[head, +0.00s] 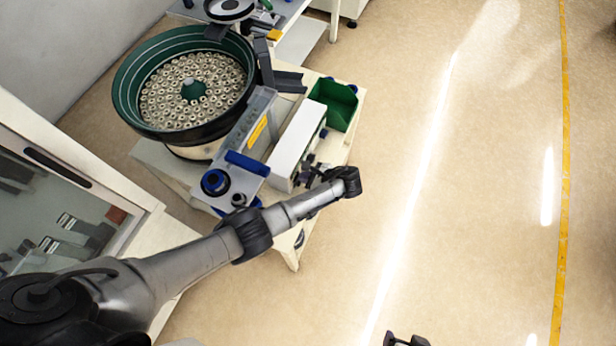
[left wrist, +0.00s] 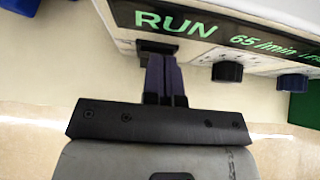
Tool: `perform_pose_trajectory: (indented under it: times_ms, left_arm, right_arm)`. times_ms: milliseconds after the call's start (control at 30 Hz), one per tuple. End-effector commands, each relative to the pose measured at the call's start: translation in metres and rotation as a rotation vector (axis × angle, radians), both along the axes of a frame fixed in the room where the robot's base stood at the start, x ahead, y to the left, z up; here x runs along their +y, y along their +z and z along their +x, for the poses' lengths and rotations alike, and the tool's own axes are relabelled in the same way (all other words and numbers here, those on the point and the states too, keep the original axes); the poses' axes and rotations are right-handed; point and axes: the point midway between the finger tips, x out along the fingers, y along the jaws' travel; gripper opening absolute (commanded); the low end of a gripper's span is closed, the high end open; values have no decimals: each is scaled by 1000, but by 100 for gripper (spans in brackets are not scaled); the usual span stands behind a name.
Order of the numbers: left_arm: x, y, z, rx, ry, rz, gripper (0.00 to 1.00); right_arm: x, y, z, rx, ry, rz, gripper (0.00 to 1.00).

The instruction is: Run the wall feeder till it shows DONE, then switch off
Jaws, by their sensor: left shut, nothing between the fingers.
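The wall feeder has a green bowl (head: 121,80) full of small ring-like parts. Its white control box (head: 297,145) stands beside it on the bench. In the left wrist view the box's display (left wrist: 228,35) reads RUN and 65 /min in green. In the head view the left gripper (head: 310,176) is at the box's front. A dark piece at the bottom edge may be my right gripper (head: 405,341).
A green bin (head: 335,104) sits at the bench's far right corner. A blue round knob (head: 215,182) is on the bench unit left of the box. Another feeder (head: 228,9) stands behind. The floor to the right is clear, with a yellow line (head: 563,150).

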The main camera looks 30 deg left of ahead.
Motion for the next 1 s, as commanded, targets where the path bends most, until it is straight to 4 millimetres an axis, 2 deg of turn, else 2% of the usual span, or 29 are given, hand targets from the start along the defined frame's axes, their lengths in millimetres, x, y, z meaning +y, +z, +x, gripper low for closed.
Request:
perform_pose_trajectory:
  times_ms: [300, 733, 867, 1000]
  left_arm:
    - [0, 14, 0, -1, 1, 1, 0]
    - [-2, 14, 1, -1, 0, 0, 0]
    - [-11, 14, 1, -1, 3, -1, 0]
    - [-29, 14, 1, -1, 14, -1, 0]
  right_arm:
    - [-1, 17, 0, -2, 2, -2, 82]
    - [-3, 17, 0, -3, 8, -11, 82]
    - [-3, 16, 0, -2, 6, -9, 82]
    - [-2, 14, 0, -2, 5, -5, 82]
